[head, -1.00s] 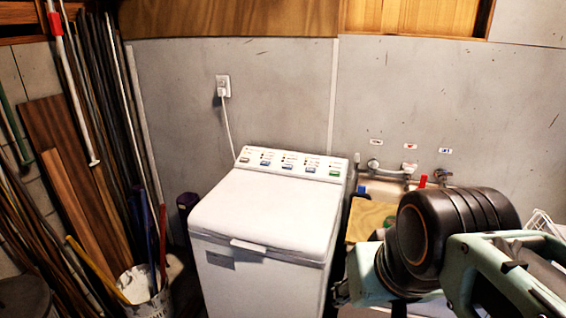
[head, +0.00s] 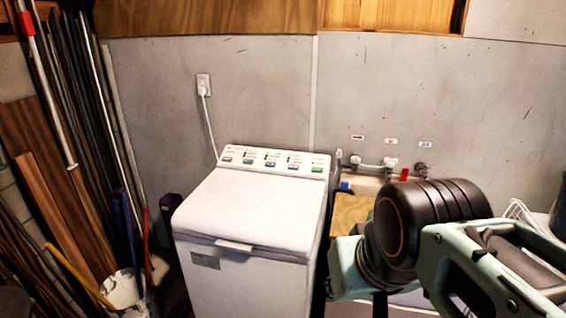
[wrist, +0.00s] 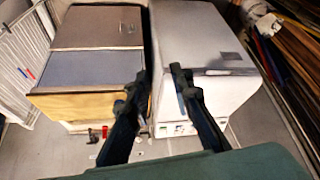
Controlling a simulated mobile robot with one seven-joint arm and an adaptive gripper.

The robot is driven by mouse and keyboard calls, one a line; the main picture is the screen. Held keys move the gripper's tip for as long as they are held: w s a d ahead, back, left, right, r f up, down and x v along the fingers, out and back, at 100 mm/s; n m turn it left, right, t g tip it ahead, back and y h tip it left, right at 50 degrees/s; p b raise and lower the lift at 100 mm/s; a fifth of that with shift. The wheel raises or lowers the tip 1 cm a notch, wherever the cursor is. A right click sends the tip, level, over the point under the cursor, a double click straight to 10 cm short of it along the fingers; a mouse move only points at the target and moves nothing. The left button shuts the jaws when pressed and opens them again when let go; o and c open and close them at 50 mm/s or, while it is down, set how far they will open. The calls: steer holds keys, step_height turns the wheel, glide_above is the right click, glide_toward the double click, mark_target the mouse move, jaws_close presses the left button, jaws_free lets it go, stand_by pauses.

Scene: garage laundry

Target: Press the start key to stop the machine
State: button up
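The white top-loading washing machine (head: 255,205) stands against the grey wall with its lid shut. Its sloped control panel (head: 275,161) runs along the back top edge, with several small keys. A green key (head: 317,169) is at the panel's right end; I cannot read its label. In the wrist view the machine (wrist: 200,42) is on the right, and its panel (wrist: 180,129) shows low down, partly behind my fingers. My gripper (wrist: 158,72) has its two dark fingers apart with nothing between them. It touches no key. In the head view the fingers are not clearly seen.
A wooden-sided sink unit (head: 350,212) stands right of the machine, with taps (head: 375,166) on the wall above. Poles and boards (head: 60,150) lean at the left beside a white bucket (head: 125,290). A power outlet (head: 203,84) is on the wall.

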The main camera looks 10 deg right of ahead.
jaws_close()
stand_by(1.1)
